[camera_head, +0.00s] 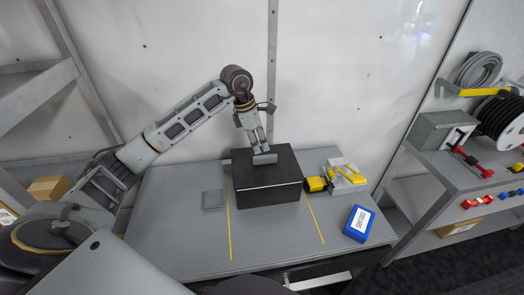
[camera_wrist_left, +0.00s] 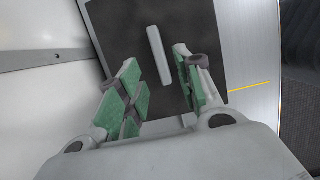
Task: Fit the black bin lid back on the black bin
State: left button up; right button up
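The black bin (camera_head: 270,195) stands on the grey table between two yellow lines. The black bin lid (camera_head: 283,165) lies over the top of the bin and looks level, with its edges close to the bin's edges. Its grey bar handle (camera_head: 265,158) is on top, and in the left wrist view the handle (camera_wrist_left: 159,55) shows against the dark lid (camera_wrist_left: 120,25). My left gripper (camera_head: 261,147) is just above the handle, pointing down. In the wrist view its green-padded fingers (camera_wrist_left: 165,80) are apart, with the handle in line with the gap between them. My right gripper does not show.
A yellow and grey device (camera_head: 345,178) stands close to the bin's right. The table's left front (camera_head: 185,240) is clear. The wall is close behind.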

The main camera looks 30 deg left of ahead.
pick_arm(q)
jog(key=shift+v, duration=2.6)
